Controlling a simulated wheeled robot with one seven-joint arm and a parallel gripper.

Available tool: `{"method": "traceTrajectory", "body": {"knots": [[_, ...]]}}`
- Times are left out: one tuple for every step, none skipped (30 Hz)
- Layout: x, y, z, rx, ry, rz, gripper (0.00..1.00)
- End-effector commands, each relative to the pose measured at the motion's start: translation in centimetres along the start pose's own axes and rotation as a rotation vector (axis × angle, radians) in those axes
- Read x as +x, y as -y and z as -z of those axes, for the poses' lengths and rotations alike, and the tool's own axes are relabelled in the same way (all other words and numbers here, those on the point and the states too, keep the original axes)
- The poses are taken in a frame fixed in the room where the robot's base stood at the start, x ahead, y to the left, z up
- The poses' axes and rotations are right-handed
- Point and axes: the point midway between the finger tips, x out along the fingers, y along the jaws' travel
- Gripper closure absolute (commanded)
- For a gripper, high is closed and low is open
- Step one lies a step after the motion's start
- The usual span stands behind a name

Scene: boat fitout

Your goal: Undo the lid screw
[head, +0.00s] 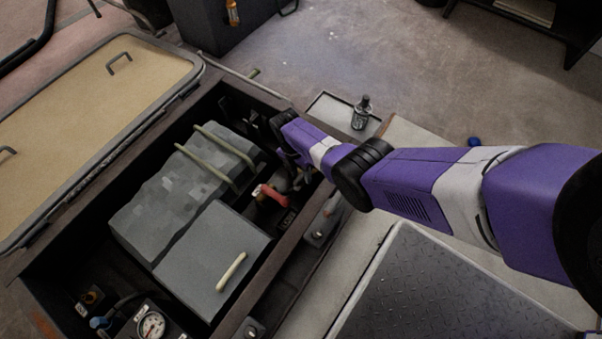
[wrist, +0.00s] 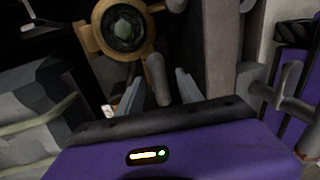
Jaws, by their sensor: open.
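A round fitting with a brass-coloured ring and a dark, glassy centre (wrist: 125,28) shows at the top of the wrist view, probably the body with the lid. I cannot pick out the lid screw for certain. A rounded grey-brown bar (wrist: 157,78) shows between my fingers, and I cannot tell whether it belongs to the screw. My gripper (wrist: 164,88) is open, its two pale fingers pointing toward the area just below the ring. I see no clear contact. In the head view my gripper (head: 292,172) reaches into the open locker's right end, largely hidden by my arm.
The locker's dark rim (head: 285,240) runs beside my arm. A dark bottle (head: 361,114) stands on a tray outside. The tan hatch (head: 90,110) lies left.

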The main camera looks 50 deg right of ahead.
Motion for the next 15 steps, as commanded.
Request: {"method": "traceTrajectory", "body": {"knots": [[-0.3,0.0,0.0,0.000,0.000,-0.001,0.57],[-0.6,0.0,0.0,0.000,0.000,-0.001,0.57],[-1.0,0.0,0.0,0.000,0.000,-0.001,0.57],[-1.4,0.0,0.0,0.000,0.000,0.000,0.57],[-1.8,0.1,0.0,0.000,0.000,-0.001,0.57],[-2.5,0.1,0.0,0.000,0.000,-0.001,0.57],[-3.0,0.0,0.0,0.000,0.001,-0.002,0.57],[-3.5,0.1,0.0,0.000,0.001,-0.002,0.57],[-4.2,0.1,0.0,0.000,0.001,-0.001,0.57],[-4.6,0.1,0.0,0.000,0.000,-0.001,0.57],[-5.1,0.1,0.0,0.000,0.001,-0.001,0.57],[-5.7,0.1,0.0,0.000,0.001,-0.002,0.57],[-6.1,0.1,0.0,0.000,0.001,-0.001,0.57],[-6.4,0.1,0.0,0.000,0.000,-0.001,0.57],[-6.8,0.1,0.0,0.000,0.000,0.000,0.57]]}}
